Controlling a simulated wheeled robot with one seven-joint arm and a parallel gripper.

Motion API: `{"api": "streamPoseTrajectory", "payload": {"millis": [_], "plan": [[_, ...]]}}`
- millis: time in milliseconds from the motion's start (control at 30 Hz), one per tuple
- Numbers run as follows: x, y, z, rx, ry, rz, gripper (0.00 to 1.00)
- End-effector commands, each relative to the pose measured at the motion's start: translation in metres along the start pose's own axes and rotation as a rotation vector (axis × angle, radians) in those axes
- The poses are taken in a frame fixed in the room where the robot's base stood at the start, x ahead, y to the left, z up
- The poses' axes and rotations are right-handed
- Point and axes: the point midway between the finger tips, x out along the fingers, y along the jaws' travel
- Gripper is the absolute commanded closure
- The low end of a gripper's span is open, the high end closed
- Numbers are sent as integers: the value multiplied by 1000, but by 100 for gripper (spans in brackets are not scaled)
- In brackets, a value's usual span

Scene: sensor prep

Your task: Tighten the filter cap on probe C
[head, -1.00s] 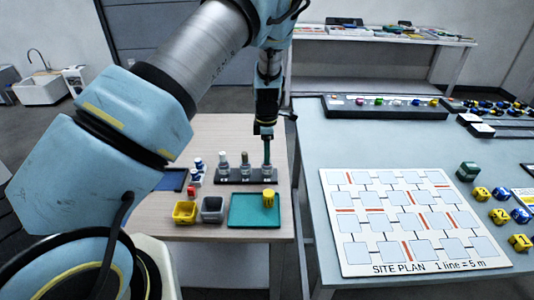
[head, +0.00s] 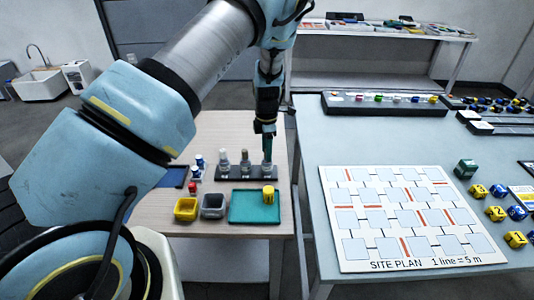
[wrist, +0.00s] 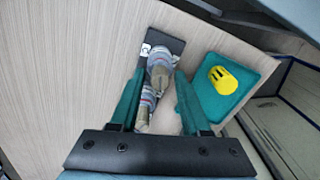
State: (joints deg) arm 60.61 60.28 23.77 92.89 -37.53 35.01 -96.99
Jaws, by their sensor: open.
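Three upright probes stand in a row in a dark rack (head: 232,173) on the wooden table: a left probe (head: 224,161), a middle probe (head: 245,162) and a right probe (head: 267,170). I cannot read which is probe C. My gripper (head: 267,158) points down over the right probe, its green fingers at that probe's top. In the wrist view my gripper (wrist: 160,78) is open, with a grey-tan, striped probe (wrist: 160,72) showing between the fingers and another (wrist: 146,107) nearer the palm. Whether a finger touches a probe, and how any cap sits, I cannot tell.
A teal tray (head: 240,212) holding a yellow cylindrical part (head: 268,194) lies in front of the rack. A yellow bin (head: 186,209) and a grey bin (head: 213,206) stand left of it. Small blue-and-white bottles (head: 199,165) stand left of the rack. A blue-grey table adjoins on the right.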

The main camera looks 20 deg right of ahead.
Motion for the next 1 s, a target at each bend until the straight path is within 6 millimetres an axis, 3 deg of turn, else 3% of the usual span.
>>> {"api": "streamPoseTrajectory", "payload": {"millis": [67,467,1000], "plan": [[0,0,0,0,0,0,54],[0,0,0,0,0,0,99],[2,0,0,77,-1,0,100]]}}
